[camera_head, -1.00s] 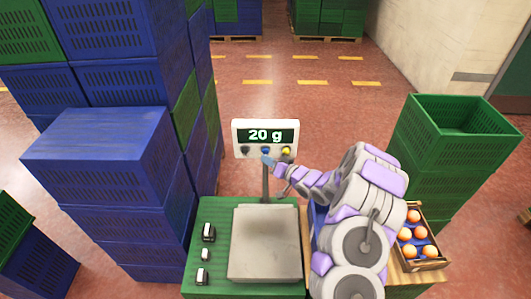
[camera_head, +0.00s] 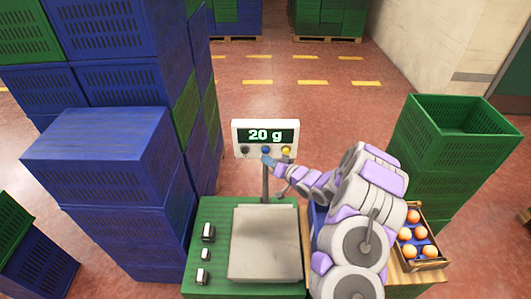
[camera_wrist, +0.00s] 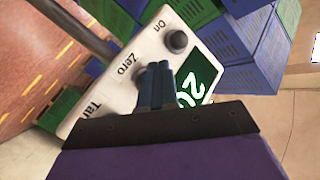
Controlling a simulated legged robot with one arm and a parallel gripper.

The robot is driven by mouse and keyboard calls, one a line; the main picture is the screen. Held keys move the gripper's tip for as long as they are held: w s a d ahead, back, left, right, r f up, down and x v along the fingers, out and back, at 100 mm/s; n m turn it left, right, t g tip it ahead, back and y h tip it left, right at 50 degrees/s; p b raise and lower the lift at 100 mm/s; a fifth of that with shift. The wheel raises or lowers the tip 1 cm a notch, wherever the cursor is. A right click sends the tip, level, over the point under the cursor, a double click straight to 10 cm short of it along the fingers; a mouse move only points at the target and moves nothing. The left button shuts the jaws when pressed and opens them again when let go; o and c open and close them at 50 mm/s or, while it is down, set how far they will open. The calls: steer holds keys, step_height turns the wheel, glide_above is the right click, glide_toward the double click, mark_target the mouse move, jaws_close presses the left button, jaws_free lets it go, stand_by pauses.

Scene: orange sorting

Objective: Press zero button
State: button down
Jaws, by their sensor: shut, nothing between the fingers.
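The scale display (camera_head: 265,125) reads "20 g" and stands on a post behind the scale plate (camera_head: 265,243). Below its screen are a black button (camera_head: 245,150), a blue button (camera_head: 265,149) and a yellow button (camera_head: 286,150). My gripper (camera_head: 266,160) is shut and empty, with its tip just below the blue button. In the wrist view my gripper's fingers (camera_wrist: 155,72) lie over the panel beside the "Zero" label (camera_wrist: 124,65) and hide the button there. The dark button by "On" (camera_wrist: 175,41) is clear. Contact cannot be told.
Small weights (camera_head: 207,232) sit left of the plate on the green stand. A crate of oranges (camera_head: 432,263) is at the right, by stacked green crates (camera_head: 450,150). Blue crates (camera_head: 100,150) stack high at the left. The floor behind the display is open.

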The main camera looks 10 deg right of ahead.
steer(key=shift+w+r+p, duration=0.15)
steer(key=shift+w+p, duration=0.1)
steer(key=shift+p, duration=0.2)
steer(key=shift+w+d+p, duration=0.15)
steer(key=shift+w+p, duration=0.35)
steer(key=shift+w, duration=0.15)
stand_by(0.7)
steer(key=shift+s, duration=0.95)
steer(key=shift+a, duration=0.2)
steer(key=shift+s+a, duration=0.25)
steer(key=shift+s, duration=1)
steer(key=shift+s+a, duration=0.2)
steer(key=shift+s, duration=1)
